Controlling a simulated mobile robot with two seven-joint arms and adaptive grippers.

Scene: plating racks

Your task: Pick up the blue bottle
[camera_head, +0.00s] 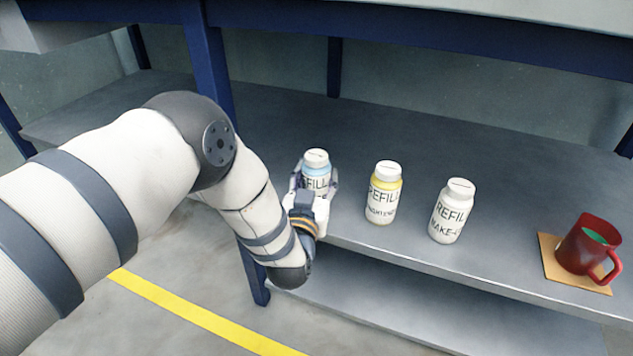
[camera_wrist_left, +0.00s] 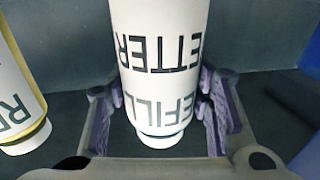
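The blue bottle (camera_head: 317,174), white-capped with a light blue band and "REFILL" lettering, stands upright near the front edge of the grey shelf (camera_head: 440,135). My left gripper (camera_head: 316,192) reaches it from the front, with its fingers around the lower part. In the left wrist view the bottle (camera_wrist_left: 162,60) appears upside down between the two purple-padded fingers (camera_wrist_left: 162,105), one on each side. The pads look very close to its sides; whether they press on it is unclear. The bottle's lower part is partly hidden by the gripper in the head view. My right gripper is not in view.
A yellow-banded bottle (camera_head: 384,195) stands just right of the blue one, then a white bottle (camera_head: 451,215). A red mug (camera_head: 583,250) sits on a tan coaster (camera_head: 550,262) at far right. Blue posts (camera_head: 210,60) and an upper shelf frame the space.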

